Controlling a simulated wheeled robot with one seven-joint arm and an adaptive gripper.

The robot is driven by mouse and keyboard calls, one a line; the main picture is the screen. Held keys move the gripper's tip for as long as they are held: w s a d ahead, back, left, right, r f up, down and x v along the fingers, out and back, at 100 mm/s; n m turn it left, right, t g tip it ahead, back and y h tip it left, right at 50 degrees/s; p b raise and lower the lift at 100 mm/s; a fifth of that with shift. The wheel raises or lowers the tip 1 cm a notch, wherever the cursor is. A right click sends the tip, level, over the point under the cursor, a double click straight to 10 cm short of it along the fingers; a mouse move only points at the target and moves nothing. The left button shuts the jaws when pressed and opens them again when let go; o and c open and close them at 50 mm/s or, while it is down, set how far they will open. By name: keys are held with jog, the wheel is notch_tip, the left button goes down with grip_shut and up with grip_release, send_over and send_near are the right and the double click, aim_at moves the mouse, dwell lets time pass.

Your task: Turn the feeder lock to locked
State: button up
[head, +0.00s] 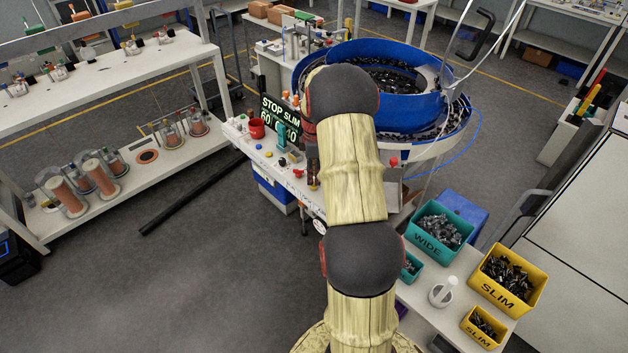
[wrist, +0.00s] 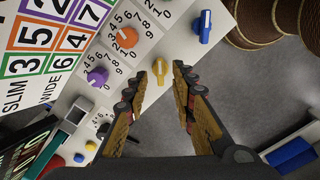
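In the wrist view a panel carries a yellow lever knob (wrist: 160,71) near its edge and a blue lever knob (wrist: 203,27) at the upper right. I cannot read which one is the feeder lock. My gripper (wrist: 161,84) is open, with its fingertips apart on either side of the yellow knob. Nothing is seen held, and I cannot tell whether a finger touches the knob. In the head view my arm hides the gripper and most of this panel.
An orange dial (wrist: 124,38) and a purple dial (wrist: 97,76) sit on numbered scales left of the yellow knob. In the head view a STOP SLIM display (head: 280,116) stands on the bench by the blue bowl feeder (head: 408,112). Teal (head: 438,232) and yellow bins (head: 508,280) stand right.

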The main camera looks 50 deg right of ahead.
jog(key=shift+f, duration=1.1)
jog(key=shift+c, duration=1.2)
jog(key=c, duration=0.4)
grip_shut()
